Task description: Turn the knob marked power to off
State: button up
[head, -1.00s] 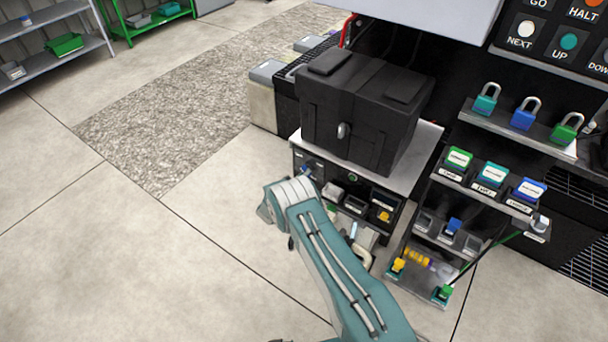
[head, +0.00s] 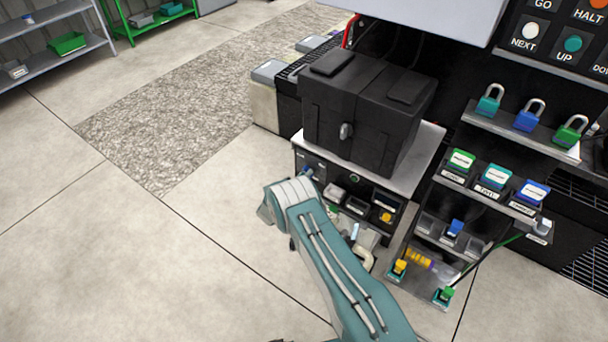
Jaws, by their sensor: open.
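I cannot read the word power or off anywhere in the head view, so I cannot tell which knob bears that mark. A silver, upright oval knob or latch (head: 346,131) sits on the front of a black box (head: 325,105). A small round green-ringed fitting (head: 354,178) is on the cabinet front below that box. My teal arm rises from the bottom, and its bent elbow is in front of the cabinet's lower left. My gripper cannot be made out; the far end of the arm is hidden behind the elbow and upper arm.
The black box stands on a cabinet (head: 425,150) with open bins in its front. To the right, a rack holds several padlocks (head: 526,117) and labelled tags (head: 494,178). A panel of push buttons (head: 573,43) is at the upper right. The floor at left is clear.

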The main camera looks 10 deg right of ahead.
jog(key=v, duration=1.1)
jog(key=shift+s+a, duration=0.2)
jog(key=shift+a, duration=0.15)
